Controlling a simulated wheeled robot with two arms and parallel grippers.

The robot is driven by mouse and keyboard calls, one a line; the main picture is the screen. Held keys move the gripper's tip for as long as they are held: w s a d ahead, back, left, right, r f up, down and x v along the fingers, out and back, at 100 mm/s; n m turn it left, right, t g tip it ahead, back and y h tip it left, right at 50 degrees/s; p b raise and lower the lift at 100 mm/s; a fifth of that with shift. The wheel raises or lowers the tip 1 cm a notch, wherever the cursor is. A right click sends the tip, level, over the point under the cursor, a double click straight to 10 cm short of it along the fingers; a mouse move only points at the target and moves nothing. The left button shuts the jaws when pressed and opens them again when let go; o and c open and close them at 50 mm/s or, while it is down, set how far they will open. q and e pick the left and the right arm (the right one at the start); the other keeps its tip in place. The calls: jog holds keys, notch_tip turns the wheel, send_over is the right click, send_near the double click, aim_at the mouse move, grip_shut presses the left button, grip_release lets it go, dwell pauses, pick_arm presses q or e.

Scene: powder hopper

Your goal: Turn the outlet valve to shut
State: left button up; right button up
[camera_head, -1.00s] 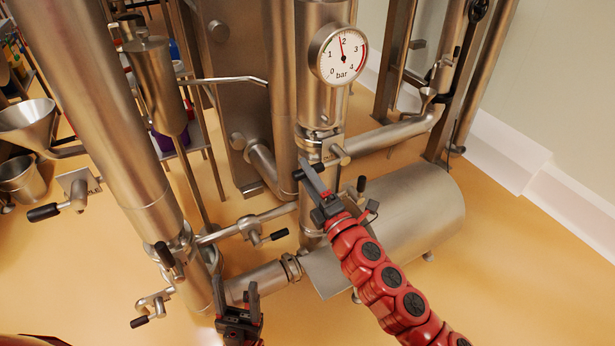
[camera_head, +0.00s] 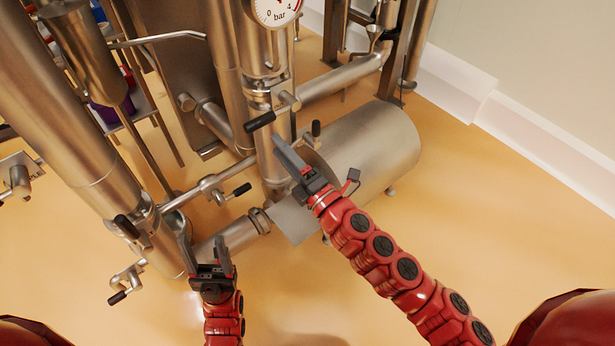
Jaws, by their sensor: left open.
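Several black-handled valve levers show on the steel pipework, and I cannot tell which is the outlet valve. One lever (camera_head: 259,121) sits on the upright pipe under the gauge, with another handle (camera_head: 316,128) to its right. A third lever (camera_head: 242,190) is on the slanting cross pipe. Two more, an upper one (camera_head: 126,227) and a lower one (camera_head: 117,298), are at the foot of the big left column. My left gripper (camera_head: 206,250) is open and empty-looking, in front of the low pipe. My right gripper (camera_head: 290,158) is seen edge-on beside the upright pipe; its opening is unclear.
A horizontal steel tank (camera_head: 375,145) lies behind my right gripper. The pressure gauge (camera_head: 275,8) is cut by the top edge. The large slanting column (camera_head: 75,110) stands at left. Yellow floor (camera_head: 490,215) is clear at right.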

jog(key=v, duration=0.9)
jog(key=shift+s+p, duration=0.2)
jog(key=shift+p, duration=0.2)
